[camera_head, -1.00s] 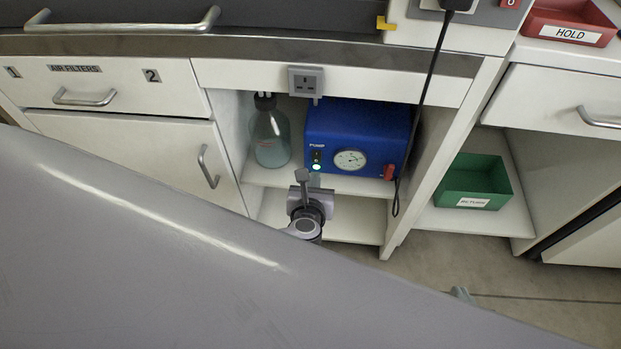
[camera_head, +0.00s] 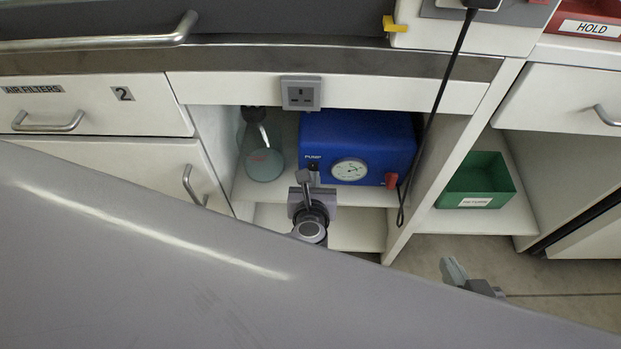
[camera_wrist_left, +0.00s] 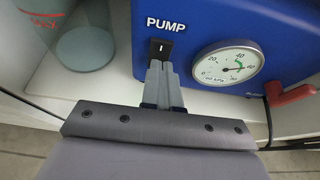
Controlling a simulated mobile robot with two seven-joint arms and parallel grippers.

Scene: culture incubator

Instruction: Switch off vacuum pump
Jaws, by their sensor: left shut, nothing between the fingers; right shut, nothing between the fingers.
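The blue vacuum pump (camera_head: 365,135) stands on the shelf under the bench. Its black rocker switch (camera_wrist_left: 160,49), marked with a white line, sits below the word PUMP in the left wrist view. My left gripper (camera_head: 303,176) is shut and empty in front of the pump. In the left wrist view its fingertips (camera_wrist_left: 157,66) are at the lower edge of the switch; I cannot tell whether they touch it. The lower part of the switch and the area below are hidden by the fingers. My right gripper (camera_head: 453,269) is shut and empty, low over the floor at right.
A glass bottle (camera_head: 264,162) stands left of the pump. The gauge (camera_wrist_left: 229,66) and a red fitting (camera_head: 391,180) are on the pump's front. A black cable (camera_head: 436,105) hangs at right. A grey socket (camera_head: 301,93) is above; a green bin (camera_head: 476,184) stands right.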

